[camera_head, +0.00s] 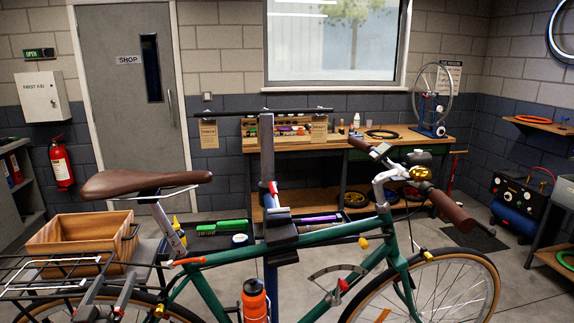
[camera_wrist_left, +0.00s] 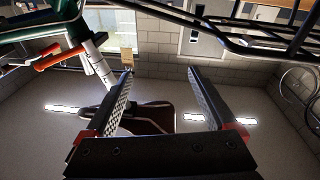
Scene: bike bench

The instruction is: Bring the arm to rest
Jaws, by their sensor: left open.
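My left gripper (camera_head: 112,280) is at the lower left of the head view, beside the bike's rear rack (camera_head: 60,262) and near the rear wheel. In the left wrist view its two fingers (camera_wrist_left: 160,75) stand wide apart with nothing between them. The brown saddle (camera_wrist_left: 150,122) shows beyond the fingers there, and the rack (camera_wrist_left: 255,35) crosses the upper right. My right gripper is in neither view.
The green bike (camera_head: 330,235) is held on a repair stand (camera_head: 268,160). An orange bottle (camera_head: 254,302) is on the frame. A workbench (camera_head: 330,146) stands behind; the grey door (camera_head: 128,85) is back left.

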